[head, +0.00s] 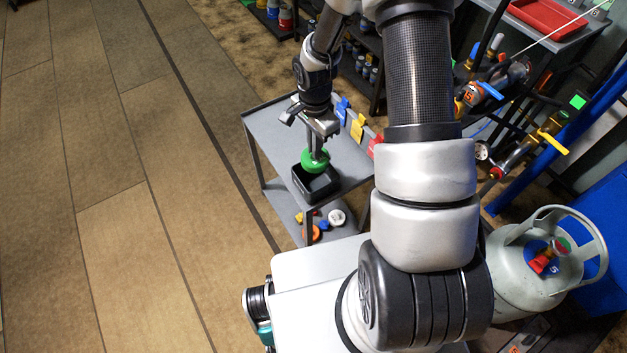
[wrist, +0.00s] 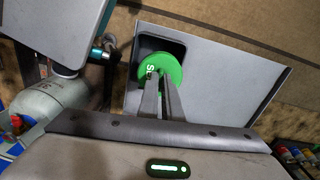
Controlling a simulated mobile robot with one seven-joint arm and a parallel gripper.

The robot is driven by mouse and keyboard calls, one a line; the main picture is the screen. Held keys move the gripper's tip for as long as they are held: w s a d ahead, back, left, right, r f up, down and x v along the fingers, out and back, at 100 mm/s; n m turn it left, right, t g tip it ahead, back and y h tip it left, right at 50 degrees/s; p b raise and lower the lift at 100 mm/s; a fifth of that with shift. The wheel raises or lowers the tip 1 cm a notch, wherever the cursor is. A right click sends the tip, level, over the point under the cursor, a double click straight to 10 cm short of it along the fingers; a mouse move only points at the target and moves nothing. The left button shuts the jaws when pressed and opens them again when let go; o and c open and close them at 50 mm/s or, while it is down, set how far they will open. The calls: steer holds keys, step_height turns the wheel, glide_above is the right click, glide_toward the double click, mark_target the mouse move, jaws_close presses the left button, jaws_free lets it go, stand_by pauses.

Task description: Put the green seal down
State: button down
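The green seal (head: 315,161) is a round green disc with white lettering. In the head view it hangs at my gripper (head: 317,147), right above a black open box (head: 316,184) on the grey cart's top shelf (head: 272,130). In the wrist view the green seal (wrist: 173,66) is at the tips of my gripper's fingers (wrist: 160,78), which are close together at its middle. The black box (wrist: 171,41) shows partly behind the seal. I cannot tell whether the seal touches the box.
Blue, yellow and red clips (head: 357,127) line the cart's far right edge. Several coloured round parts (head: 312,233) lie on the lower shelf. A gas cylinder (head: 537,274) stands at the right. The floor left of the cart is clear.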

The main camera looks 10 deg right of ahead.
steer(key=shift+m, duration=0.6)
steer(key=shift+s+f+b, duration=0.2)
steer(key=shift+f+b, duration=0.3)
steer(key=shift+f, duration=2.2)
steer(key=shift+s+f+b, duration=0.2)
steer(key=shift+f+b, duration=0.3)
steer(key=shift+f, duration=2.15)
steer(key=shift+f, duration=0.2)
steer(key=c, duration=1.9)
jaws_free()
steer(key=shift+c, duration=0.2)
